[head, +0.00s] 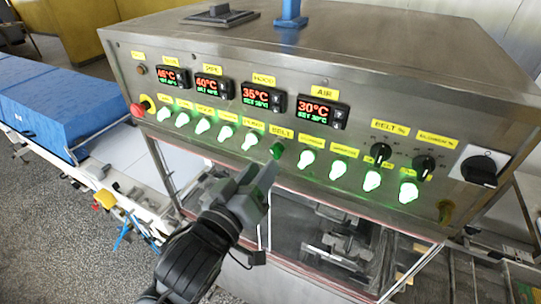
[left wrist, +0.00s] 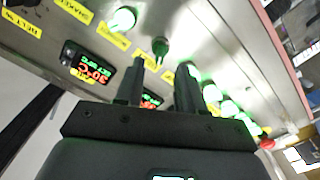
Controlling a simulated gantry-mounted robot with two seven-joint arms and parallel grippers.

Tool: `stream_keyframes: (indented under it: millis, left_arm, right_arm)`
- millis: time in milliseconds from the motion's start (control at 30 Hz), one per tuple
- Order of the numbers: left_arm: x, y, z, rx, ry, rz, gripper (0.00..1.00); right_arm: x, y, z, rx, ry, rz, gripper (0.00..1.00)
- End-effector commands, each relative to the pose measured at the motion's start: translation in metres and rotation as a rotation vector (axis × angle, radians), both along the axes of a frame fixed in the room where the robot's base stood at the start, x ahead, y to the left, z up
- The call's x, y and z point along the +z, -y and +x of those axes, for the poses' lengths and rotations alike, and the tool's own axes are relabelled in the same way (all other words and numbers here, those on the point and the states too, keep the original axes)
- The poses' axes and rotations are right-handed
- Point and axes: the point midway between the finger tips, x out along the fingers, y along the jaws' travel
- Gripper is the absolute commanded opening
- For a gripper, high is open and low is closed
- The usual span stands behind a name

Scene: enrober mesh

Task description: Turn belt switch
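The belt switch (head: 277,149) is a dim green knob under the yellow BELT label (head: 282,132), in the middle of the lower row on the steel control panel. The knobs beside it glow much brighter. My left gripper (head: 257,174) is just below and left of it in the head view, with its fingers pointing up at the panel. In the left wrist view the dim green knob (left wrist: 160,46) shows beyond the fingertips, between the two spread fingers (left wrist: 161,72). The gripper is open and looks empty. I see no contact with the knob. My right gripper is not in view.
Lit switches (head: 306,159) flank the belt switch closely on both sides. Above are temperature displays (head: 262,97). A red emergency button (head: 137,110) is at the left; black dials (head: 424,166) and a rotary main switch (head: 479,168) are at the right. A glass-fronted opening lies below.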

Motion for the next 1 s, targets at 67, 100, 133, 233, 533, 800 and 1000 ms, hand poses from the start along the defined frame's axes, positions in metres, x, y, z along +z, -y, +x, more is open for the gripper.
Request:
stream_keyframes:
  millis: [67, 100, 133, 233, 533, 800, 1000]
  left_arm:
    - [0.002, 0.006, 0.012, -0.001, -0.002, 0.001, 0.38]
    - [0.002, 0.009, 0.017, -0.001, -0.002, 0.001, 0.38]
    - [0.002, 0.011, 0.021, -0.001, -0.001, -0.001, 0.38]
    - [0.002, 0.016, 0.032, 0.000, -0.001, 0.000, 0.38]
    - [0.000, 0.023, 0.047, 0.000, 0.000, 0.000, 0.38]
    - [0.000, 0.023, 0.047, 0.000, 0.000, 0.000, 0.35]
    - [0.000, 0.023, 0.047, 0.000, 0.000, 0.000, 0.05]
  right_arm:
    - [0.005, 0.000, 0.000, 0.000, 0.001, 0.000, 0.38]
    - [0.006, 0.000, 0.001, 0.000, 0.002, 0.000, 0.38]
    - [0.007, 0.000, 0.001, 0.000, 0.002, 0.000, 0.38]
    - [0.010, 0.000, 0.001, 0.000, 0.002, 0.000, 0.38]
    - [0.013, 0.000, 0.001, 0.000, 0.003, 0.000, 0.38]
    - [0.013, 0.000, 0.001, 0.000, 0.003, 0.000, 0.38]
    - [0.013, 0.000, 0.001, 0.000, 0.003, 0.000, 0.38]
